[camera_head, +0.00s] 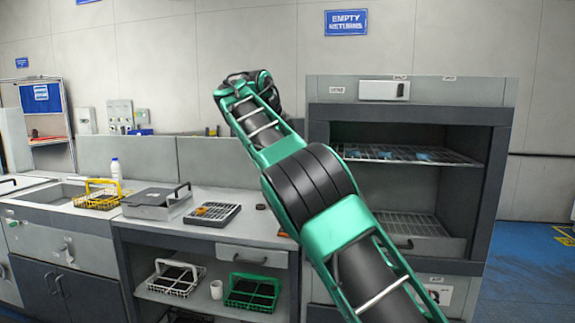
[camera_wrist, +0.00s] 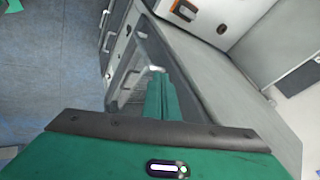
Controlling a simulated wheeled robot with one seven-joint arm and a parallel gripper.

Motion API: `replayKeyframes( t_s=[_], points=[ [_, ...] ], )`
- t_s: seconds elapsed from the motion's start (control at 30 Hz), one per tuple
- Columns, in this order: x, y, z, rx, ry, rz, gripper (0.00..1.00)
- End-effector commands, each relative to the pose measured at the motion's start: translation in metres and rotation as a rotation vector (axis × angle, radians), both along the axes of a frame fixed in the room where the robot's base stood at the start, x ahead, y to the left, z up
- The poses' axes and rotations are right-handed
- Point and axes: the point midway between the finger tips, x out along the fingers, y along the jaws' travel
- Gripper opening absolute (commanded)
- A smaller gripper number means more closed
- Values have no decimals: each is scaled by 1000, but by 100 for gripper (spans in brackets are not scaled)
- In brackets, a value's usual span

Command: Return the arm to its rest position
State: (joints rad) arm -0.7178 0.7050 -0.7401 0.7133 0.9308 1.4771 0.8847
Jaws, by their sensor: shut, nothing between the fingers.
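My green and black arm reaches from the lower right of the head view up to the middle, in front of the counter and the tall grey cabinet (camera_head: 497,185). Its far end is raised above the counter top, near the back wall. The fingers cannot be made out in the head view. In the wrist view my gripper (camera_wrist: 160,78) shows as two green fingers side by side, shut and empty. Below them is the counter front with drawers and handles, and blue floor lies to the left.
A yellow basket (camera_head: 98,197), a white bottle (camera_head: 116,170), a grey box (camera_head: 150,203) and a dark tray (camera_head: 212,214) stand on the counter. A white basket (camera_head: 174,281), a white mug (camera_head: 216,289) and a green basket (camera_head: 253,292) sit below. Blue floor (camera_head: 522,260) at right is clear.

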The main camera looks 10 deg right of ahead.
Motion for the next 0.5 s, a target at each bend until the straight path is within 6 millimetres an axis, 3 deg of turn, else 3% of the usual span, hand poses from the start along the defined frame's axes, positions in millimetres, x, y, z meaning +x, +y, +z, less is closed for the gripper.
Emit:
replayKeyframes(
  t_s=[0.07, 0.17, 0.33, 0.5],
  points=[
    [-2, -8, 2, 1, 10, -2, 0],
    [-8, -39, 2, 3, 46, -3, 0],
    [-40, -134, -10, 23, 175, 21, 0],
    [-94, -221, -33, 59, 312, 98, 0]
  ],
)
